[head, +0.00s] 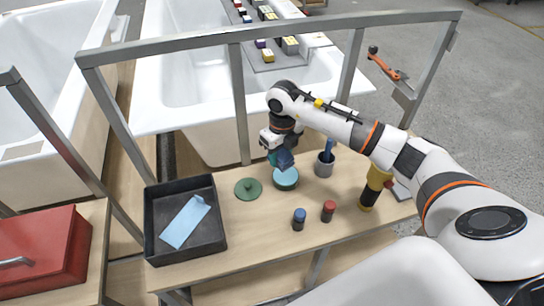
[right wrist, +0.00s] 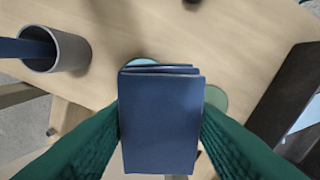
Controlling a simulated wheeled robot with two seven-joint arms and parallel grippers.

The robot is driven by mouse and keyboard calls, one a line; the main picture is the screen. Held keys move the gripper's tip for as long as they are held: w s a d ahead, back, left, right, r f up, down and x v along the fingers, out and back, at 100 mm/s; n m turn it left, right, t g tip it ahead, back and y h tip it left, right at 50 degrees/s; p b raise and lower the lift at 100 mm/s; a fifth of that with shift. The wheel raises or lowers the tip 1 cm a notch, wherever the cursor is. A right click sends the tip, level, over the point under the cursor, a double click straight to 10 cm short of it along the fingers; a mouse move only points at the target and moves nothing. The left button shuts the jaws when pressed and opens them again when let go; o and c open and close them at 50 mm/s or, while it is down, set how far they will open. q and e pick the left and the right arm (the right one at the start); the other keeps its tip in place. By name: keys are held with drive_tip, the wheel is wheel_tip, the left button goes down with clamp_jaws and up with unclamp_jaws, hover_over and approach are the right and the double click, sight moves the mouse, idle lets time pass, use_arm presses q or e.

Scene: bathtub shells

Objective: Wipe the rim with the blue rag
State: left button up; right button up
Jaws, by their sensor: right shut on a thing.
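My right gripper (head: 276,150) is shut on a folded dark blue rag (head: 285,161). In the right wrist view the rag (right wrist: 160,120) sits between the two green fingers. The gripper points down, with the rag just above or at a teal round tin (head: 286,180); I cannot tell whether they touch. In the right wrist view the rag hides most of the tin (right wrist: 140,62). A white bathtub shell (head: 190,80) stands behind the bench, its pale rim (head: 150,118) partly behind a grey metal frame. My left gripper is not in view.
On the wooden bench (head: 270,230) are a green lid (head: 248,188), a grey cup (head: 324,168), blue-topped (head: 299,219) and red-topped (head: 328,211) jars and a yellow tool (head: 374,185). A black tray (head: 160,245) holds a light blue cloth (head: 186,222). The grey frame (head: 240,95) crosses behind.

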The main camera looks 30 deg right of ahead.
sight(286, 175)
drive_tip(key=d+m, duration=0.1)
drive_tip(key=m, duration=0.2)
drive_tip(key=shift+w+d+f, duration=0.15)
drive_tip(key=shift+d+f, duration=0.2)
drive_tip(key=shift+f, duration=0.05)
drive_tip(key=shift+m, duration=0.9)
drive_tip(key=f+b, duration=0.1)
drive_tip(key=f, duration=0.1)
drive_tip(key=f+b, duration=0.1)
drive_tip(key=f, duration=0.1)
drive_tip(key=f+b, duration=0.2)
drive_tip(key=shift+w+d+f, duration=0.1)
drive_tip(key=shift+d, duration=0.2)
drive_tip(key=shift+f, duration=0.15)
drive_tip(key=shift+f+b, duration=0.45)
drive_tip(key=shift+f, duration=0.1)
idle(0.4)
drive_tip(key=shift+r, duration=0.1)
wheel_tip(286, 175, up, 7)
drive_tip(key=p, duration=0.5)
idle(0.3)
idle(0.4)
